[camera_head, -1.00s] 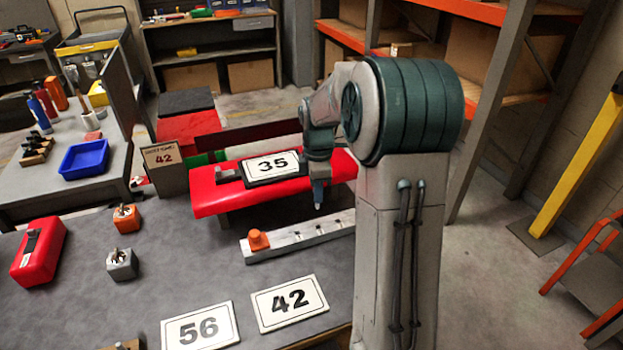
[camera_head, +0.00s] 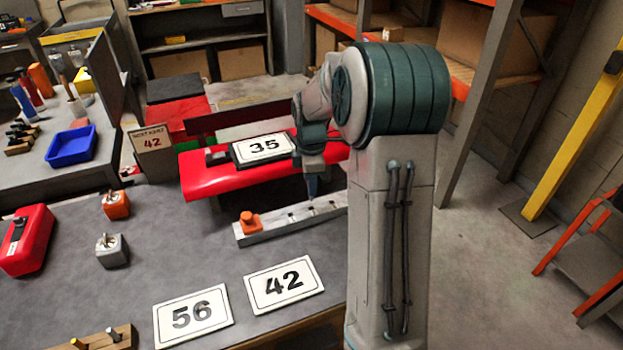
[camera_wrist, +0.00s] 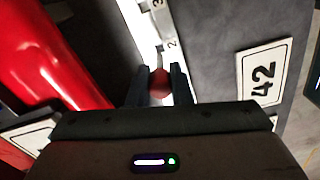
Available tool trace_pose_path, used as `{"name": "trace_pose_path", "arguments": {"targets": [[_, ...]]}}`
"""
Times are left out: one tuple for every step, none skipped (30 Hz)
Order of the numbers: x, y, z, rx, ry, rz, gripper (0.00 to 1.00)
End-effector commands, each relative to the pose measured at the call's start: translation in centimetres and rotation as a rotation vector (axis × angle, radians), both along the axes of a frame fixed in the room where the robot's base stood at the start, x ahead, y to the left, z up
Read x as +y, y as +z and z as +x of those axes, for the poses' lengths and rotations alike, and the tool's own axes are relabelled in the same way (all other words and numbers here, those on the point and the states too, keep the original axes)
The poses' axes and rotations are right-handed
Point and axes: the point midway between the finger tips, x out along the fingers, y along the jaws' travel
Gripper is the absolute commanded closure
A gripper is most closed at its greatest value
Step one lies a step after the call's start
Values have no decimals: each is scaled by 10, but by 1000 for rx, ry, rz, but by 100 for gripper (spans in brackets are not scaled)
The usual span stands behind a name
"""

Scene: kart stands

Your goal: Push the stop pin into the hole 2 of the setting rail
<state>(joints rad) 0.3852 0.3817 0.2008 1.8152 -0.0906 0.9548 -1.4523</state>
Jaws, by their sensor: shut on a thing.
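My gripper (camera_wrist: 160,88) is shut on the stop pin (camera_wrist: 160,83), whose round red head shows between the fingers in the wrist view. The pin's lower part is hidden there. The setting rail (camera_wrist: 146,32) runs behind the fingers, with the numbers 2 and 3 visible. In the head view my gripper (camera_head: 311,188) points down over the right part of the pale rail (camera_head: 268,232), which has an orange piece at its left end and dark holes along its top. I cannot tell whether the pin's tip is touching the rail or in a hole.
A red padded seat (camera_head: 210,177) with a 35 plate (camera_head: 263,149) lies behind the rail. Plates 42 (camera_head: 283,284) and 56 (camera_head: 193,315) lie in front. A red box (camera_head: 27,240) and small orange and grey blocks stand left. The grey tabletop between them is clear.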

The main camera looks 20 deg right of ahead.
Motion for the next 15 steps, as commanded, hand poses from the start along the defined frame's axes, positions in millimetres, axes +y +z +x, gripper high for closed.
{"name": "trace_pose_path", "arguments": {"targets": [[0,-8,0,0,0,0,100],[0,-10,0,0,0,0,100],[0,-12,0,-1,0,0,100],[0,-13,0,-1,0,0,100],[0,-14,0,-1,0,0,100],[0,-15,0,-2,0,-1,100],[0,-16,0,-2,0,-1,100],[0,-16,0,-2,0,-1,100],[0,-16,0,-2,0,-1,100],[0,-16,0,-2,0,-1,100],[0,-16,0,-2,0,-1,100],[0,-16,0,-2,0,-1,100],[0,-16,0,-2,0,-1,100],[0,-16,0,-2,0,-1,100],[0,-16,0,-1,0,0,100]]}}
